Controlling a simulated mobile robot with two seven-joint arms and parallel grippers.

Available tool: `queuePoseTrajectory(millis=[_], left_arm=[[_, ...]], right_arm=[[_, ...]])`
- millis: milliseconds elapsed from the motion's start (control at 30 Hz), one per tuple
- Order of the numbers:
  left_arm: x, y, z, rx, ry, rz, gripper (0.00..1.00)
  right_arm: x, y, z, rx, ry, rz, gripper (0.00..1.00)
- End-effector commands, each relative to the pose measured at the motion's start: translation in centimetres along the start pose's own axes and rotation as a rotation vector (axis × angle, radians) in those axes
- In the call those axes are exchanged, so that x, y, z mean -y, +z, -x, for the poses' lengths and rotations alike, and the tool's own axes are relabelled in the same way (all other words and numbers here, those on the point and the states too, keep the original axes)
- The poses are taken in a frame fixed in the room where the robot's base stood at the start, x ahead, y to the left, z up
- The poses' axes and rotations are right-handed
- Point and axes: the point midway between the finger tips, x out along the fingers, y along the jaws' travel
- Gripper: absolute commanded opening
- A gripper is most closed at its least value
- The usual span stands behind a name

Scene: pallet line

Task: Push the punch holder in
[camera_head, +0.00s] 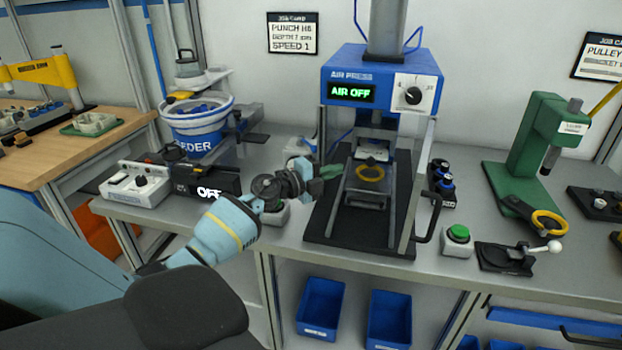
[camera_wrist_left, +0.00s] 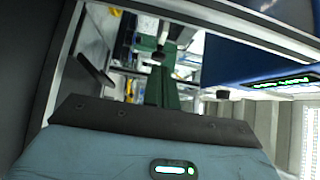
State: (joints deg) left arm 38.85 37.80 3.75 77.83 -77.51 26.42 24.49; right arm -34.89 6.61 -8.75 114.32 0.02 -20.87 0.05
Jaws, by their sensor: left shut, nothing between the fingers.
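The air press (camera_head: 382,75) has a blue head, and its display reads AIR OFF. A dark piece (camera_head: 376,119) hangs under the head; it may be the punch holder, but it is too small to tell how far in it sits. Below it, a yellow ring (camera_head: 370,173) lies on the fixture in the press frame. My right gripper is out of view.
A green button box (camera_head: 457,240) and a lever fixture (camera_head: 505,257) stand right of the press. A small rack (camera_head: 442,184) stands close to its right post. A green hand press (camera_head: 540,140) is farther right. The feeder bowl (camera_head: 197,125) is at left.

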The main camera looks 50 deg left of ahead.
Motion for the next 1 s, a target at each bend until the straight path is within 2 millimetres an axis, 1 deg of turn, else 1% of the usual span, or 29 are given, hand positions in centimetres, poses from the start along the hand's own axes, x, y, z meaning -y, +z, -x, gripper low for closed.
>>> queuePoseTrajectory(millis=[33, 200, 433, 633, 1000], left_arm=[[-0.1, 0.0, 0.9, -0.001, 0.003, -0.003, 0.00], [-0.2, -0.1, 3.3, -0.001, 0.004, -0.001, 0.00], [-0.2, -0.1, 5.6, -0.001, 0.003, 0.000, 0.00], [-0.1, -0.1, 6.3, -0.002, 0.002, 0.000, 0.00], [-0.1, -0.1, 6.4, -0.001, 0.001, 0.000, 0.00]], right_arm=[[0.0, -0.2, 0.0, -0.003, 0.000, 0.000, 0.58], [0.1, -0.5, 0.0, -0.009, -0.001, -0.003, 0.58], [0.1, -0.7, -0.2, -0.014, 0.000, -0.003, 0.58], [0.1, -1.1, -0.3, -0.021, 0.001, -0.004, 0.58], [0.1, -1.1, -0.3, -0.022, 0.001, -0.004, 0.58]])
